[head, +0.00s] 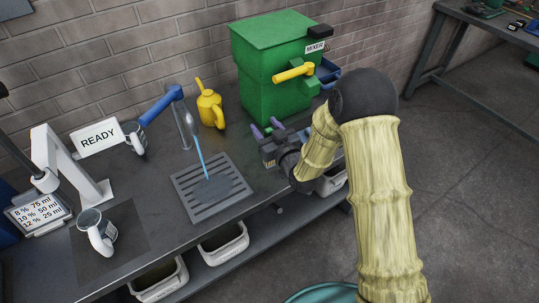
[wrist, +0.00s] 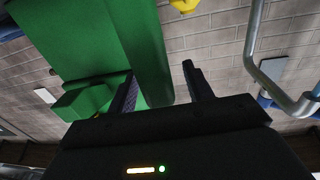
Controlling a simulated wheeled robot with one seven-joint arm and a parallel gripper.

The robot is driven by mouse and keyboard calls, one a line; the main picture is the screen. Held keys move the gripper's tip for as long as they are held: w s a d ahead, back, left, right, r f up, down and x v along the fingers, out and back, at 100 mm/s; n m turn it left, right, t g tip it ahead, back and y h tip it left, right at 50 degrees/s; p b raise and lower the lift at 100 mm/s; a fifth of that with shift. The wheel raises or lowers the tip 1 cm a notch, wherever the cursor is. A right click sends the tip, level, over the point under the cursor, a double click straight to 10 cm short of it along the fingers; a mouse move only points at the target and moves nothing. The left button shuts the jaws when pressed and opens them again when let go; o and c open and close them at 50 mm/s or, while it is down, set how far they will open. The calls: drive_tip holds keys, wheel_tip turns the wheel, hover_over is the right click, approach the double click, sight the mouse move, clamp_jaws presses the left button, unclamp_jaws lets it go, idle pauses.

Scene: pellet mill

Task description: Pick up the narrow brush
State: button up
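I cannot make out a narrow brush in either view; my arm hides part of the bench's right end. My gripper (head: 267,128) is over the bench, just in front of the green mixer. In the wrist view my gripper (wrist: 162,85) has its two dark fingers apart, with nothing visible held between them. The green mixer fills the view beyond the left finger.
The green mixer (head: 272,62) has a yellow handle (head: 294,73). A yellow can (head: 210,108) stands left of it. A tap with a blue lever (head: 162,104) runs water onto a grate (head: 213,188). A mug (head: 96,231) stands front left. Bins (head: 224,243) sit below.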

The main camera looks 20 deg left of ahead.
clamp_jaws()
wheel_tip(320, 180, up, 10)
idle(0.7)
idle(0.5)
